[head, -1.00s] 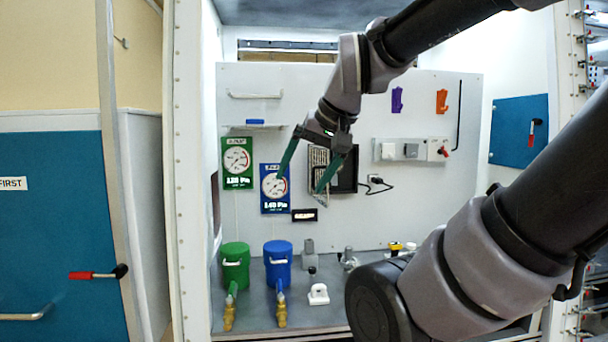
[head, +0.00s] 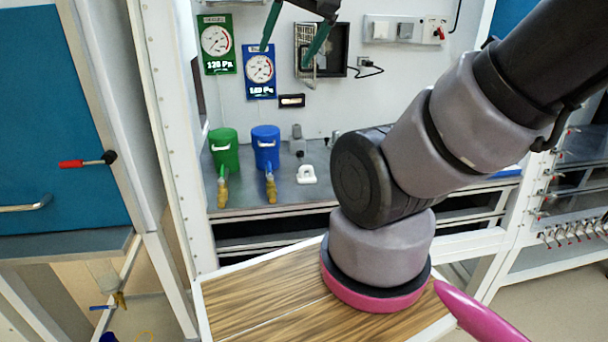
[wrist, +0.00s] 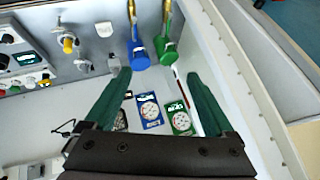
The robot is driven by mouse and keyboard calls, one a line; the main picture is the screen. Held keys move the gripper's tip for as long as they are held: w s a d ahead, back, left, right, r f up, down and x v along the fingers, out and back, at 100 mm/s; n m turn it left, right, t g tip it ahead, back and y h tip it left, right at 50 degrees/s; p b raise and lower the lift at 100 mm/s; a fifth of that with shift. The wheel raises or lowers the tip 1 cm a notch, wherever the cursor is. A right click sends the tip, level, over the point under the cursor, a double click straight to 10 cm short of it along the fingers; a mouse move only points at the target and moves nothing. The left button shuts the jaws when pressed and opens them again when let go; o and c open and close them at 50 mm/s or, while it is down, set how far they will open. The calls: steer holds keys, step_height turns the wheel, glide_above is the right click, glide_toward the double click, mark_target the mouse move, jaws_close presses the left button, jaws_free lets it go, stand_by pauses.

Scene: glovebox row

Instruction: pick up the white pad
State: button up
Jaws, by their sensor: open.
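A small white object (head: 306,175), with a dark opening in its middle, lies on the grey bench to the right of the blue canister; it is the likeliest white pad, though I cannot be sure. It also shows in the wrist view (wrist: 104,30), near the top. My gripper (head: 285,57) is open and empty, high in front of the back panel, well above and apart from the white object. In the wrist view my gripper (wrist: 158,74) has its two green fingers wide apart, with nothing between them.
A blue canister (head: 266,148) and a green canister (head: 224,150) with brass valves stand left of the white object. A grey fitting (head: 297,142) is just behind it. Gauges and an open black box (head: 335,52) are on the back panel. My arm hides the bench's right part.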

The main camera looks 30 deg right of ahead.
steer(key=shift+w, duration=0.15)
steer(key=c, duration=0.5)
steer(key=shift+o, duration=0.2)
steer(key=n+g+h, duration=0.2)
steer(key=n+g, duration=0.5)
steer(key=n, duration=1.1)
glide_above(306, 165)
step_height(306, 165, down, 25)
steer(key=shift+n, duration=0.5)
step_height(306, 165, down, 7)
steer(key=shift+d+f, duration=0.1)
steer(key=shift+d, duration=0.05)
steer(key=shift+f, duration=2.8)
